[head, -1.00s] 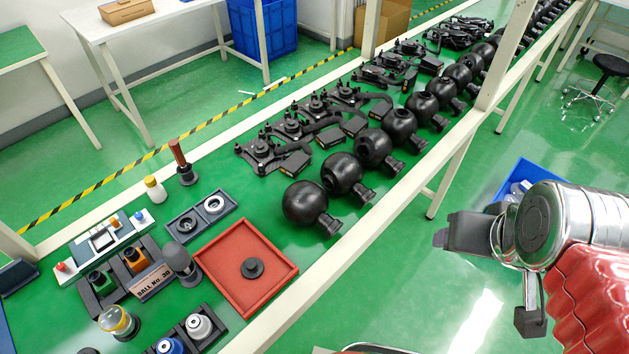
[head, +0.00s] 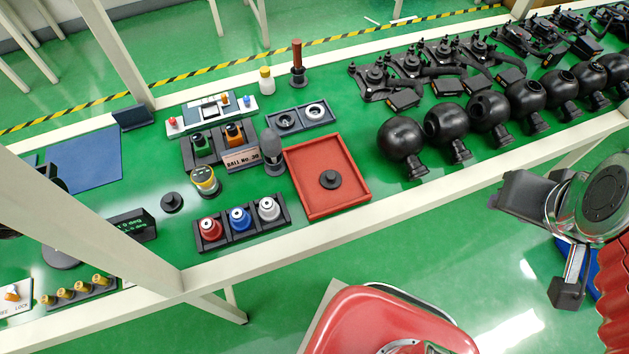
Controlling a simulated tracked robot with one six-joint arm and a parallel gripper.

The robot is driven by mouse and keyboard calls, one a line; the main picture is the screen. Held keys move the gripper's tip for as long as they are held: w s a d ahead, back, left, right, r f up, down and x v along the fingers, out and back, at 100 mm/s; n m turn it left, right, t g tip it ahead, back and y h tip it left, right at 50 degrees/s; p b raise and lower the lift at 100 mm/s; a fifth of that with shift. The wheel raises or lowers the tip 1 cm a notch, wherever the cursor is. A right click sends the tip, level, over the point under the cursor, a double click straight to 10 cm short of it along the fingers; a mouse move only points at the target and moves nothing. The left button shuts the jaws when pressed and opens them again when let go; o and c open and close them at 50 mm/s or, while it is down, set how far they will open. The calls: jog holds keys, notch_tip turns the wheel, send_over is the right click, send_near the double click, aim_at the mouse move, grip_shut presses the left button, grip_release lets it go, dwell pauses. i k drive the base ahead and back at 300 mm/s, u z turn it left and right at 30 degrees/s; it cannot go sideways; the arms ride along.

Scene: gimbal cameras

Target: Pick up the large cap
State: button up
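A round black cap with a raised knob (head: 330,179) lies in the red square tray (head: 368,197) on the green worktop. A similar round black cap (head: 172,202) lies on the worktop to the left of the tray. I cannot tell which of the two is the large cap. My gripper (head: 540,243) is at the right, over the floor in front of the bench. Its two dark fingers are apart with nothing between them. It is well to the right of both caps.
A dark upright rounded piece (head: 272,148) stands at the tray's left edge. Several black spheres (head: 402,140) line the bench to the right. A white post (head: 95,215) crosses the left foreground.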

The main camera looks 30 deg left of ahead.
aim_at(330, 180)
jog(key=u, duration=1.35)
jog(key=k, duration=1.3)
jog(key=u, duration=0.05)
jog(key=i, duration=1.2)
jog(key=u, duration=0.55)
